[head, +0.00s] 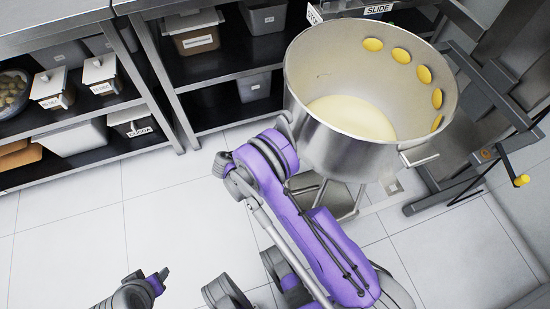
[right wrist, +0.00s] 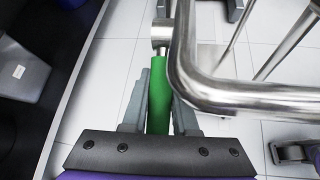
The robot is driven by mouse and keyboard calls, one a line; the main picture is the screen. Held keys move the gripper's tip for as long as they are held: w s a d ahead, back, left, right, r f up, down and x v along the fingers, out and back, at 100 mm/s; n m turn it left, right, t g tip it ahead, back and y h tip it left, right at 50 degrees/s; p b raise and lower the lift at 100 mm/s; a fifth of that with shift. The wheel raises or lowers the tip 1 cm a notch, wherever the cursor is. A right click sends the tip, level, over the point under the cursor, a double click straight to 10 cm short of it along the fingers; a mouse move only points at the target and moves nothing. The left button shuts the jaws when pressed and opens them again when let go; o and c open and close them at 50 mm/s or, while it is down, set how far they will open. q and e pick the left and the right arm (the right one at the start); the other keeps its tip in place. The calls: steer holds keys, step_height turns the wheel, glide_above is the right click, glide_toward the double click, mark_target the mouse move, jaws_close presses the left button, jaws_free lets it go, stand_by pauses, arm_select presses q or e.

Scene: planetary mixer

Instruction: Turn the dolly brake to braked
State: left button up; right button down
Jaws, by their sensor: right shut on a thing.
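The dolly brake shows in the right wrist view as a lever with a green grip (right wrist: 158,100) on a metal rod and collar. My right gripper (right wrist: 160,88) is shut on the green grip, with one grey finger on each side. The dolly's bent steel tube (right wrist: 222,92) runs close to the right of the lever. In the head view the steel bowl (head: 335,138) stands on the dolly, and my right arm hides the brake and right gripper. My left gripper (head: 150,280) is at the bottom left, away from the dolly; its jaw opening is unclear.
The bowl holds a pale mass (head: 350,115), and several yellow discs (head: 400,54) show inside its far wall. Steel shelving (head: 160,80) with boxes and bins stands at the left and back. Mixer parts (head: 495,85) stand at the right. The tiled floor (head: 160,210) at left is clear.

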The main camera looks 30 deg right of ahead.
steer(key=shift+a+r+y, duration=0.1)
steer(key=shift+a+y, duration=0.05)
steer(key=shift+y, duration=0.25)
steer(key=c, duration=0.7)
jaws_free()
steer(key=p+v, duration=0.2)
steer(key=v, duration=0.9)
